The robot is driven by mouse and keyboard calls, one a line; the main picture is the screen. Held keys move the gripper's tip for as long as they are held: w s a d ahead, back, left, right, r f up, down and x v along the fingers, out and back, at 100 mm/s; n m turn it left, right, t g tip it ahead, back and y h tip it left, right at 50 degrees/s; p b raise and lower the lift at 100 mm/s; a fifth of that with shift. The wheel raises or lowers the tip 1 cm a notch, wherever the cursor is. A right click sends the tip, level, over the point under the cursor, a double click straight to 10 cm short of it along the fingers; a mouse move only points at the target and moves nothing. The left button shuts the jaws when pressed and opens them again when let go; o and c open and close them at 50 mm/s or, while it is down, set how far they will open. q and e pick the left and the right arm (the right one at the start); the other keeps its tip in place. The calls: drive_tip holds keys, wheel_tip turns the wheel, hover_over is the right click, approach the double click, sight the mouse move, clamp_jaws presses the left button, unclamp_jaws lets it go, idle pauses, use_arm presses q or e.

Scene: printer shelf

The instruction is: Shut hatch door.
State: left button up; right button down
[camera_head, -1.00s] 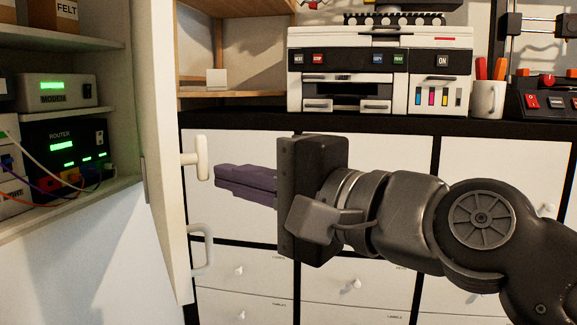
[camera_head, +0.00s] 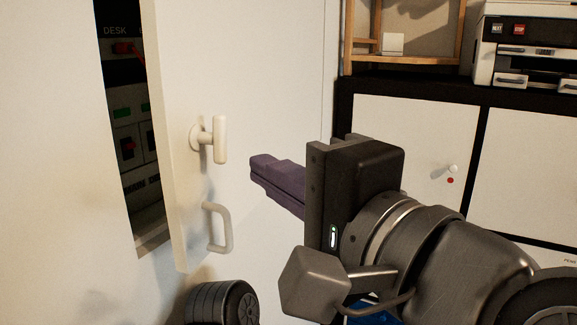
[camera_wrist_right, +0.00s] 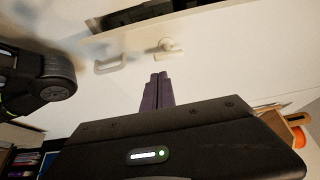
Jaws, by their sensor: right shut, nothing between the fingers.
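My left gripper is out of view.
Dark devices with red and green lights fill the compartment. White drawer fronts (camera_head: 415,150) with a black frame are at the right, with a printer (camera_head: 525,50) on top. A dark rounded part (camera_head: 222,303) shows at the bottom, below the pull.

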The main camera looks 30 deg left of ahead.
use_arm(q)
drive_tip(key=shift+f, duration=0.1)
use_arm(e)
drive_tip(key=shift+d, duration=0.15)
